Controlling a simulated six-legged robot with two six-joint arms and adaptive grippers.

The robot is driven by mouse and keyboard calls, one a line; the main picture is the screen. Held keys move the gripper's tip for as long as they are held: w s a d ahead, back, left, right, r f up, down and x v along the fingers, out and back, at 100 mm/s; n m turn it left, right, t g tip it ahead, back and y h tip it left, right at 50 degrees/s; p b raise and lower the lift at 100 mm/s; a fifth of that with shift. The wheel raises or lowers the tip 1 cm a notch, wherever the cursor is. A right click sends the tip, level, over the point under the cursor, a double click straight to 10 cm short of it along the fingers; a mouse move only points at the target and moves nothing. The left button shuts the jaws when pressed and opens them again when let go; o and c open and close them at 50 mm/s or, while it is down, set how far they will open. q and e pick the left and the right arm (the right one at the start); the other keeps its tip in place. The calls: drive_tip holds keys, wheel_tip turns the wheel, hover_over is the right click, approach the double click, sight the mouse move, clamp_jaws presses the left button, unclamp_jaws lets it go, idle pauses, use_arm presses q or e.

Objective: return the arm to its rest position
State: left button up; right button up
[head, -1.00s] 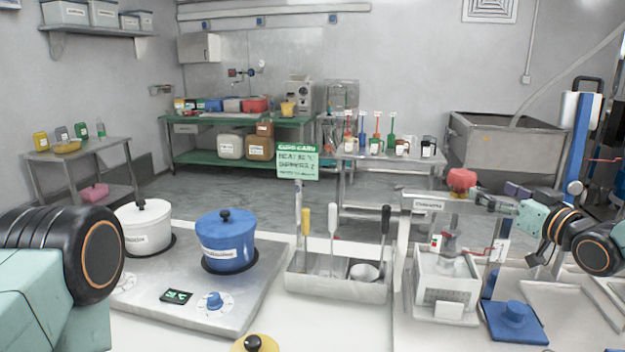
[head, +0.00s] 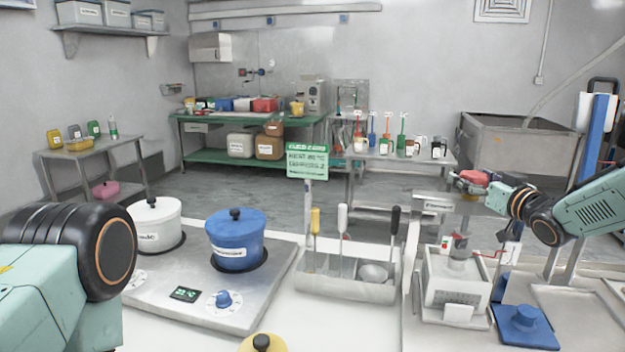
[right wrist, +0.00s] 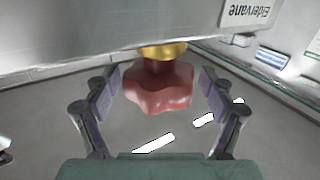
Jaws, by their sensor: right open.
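My right gripper (head: 474,182) reaches in from the right, at the top of the bean grinder (head: 455,285). Its fingers are open. In the right wrist view a red lobed knob (right wrist: 158,88) with a gold collar (right wrist: 162,51) lies between the two spread fingers, with gaps on both sides. The red knob (head: 474,177) also shows in the head view, partly covered by the fingers. My right arm is stretched out to the left over the grinder's right side. My left arm fills the lower left of the head view; its gripper is not in view.
A blue tamper-like piece (head: 524,322) lies right of the grinder. A grey bin (head: 345,283) with upright tools stands to its left. A blue pot (head: 236,243) and a white pot (head: 153,225) stand on the hot plate (head: 190,322). A back table (head: 385,156) holds several small containers.

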idle(0.3)
drive_tip(key=v, duration=1.2)
drive_tip(key=x, duration=1.2)
drive_tip(key=shift+w+a, duration=0.1)
drive_tip(key=shift+m+h+b, duration=0.6)
drive_tip(key=shift+h+b, duration=0.25)
drive_tip(key=shift+h, duration=0.05)
drive_tip(key=shift+t+h, duration=0.3)
drive_tip(key=shift+h, duration=0.1)
drive_tip(key=shift+m+h, duration=0.7)
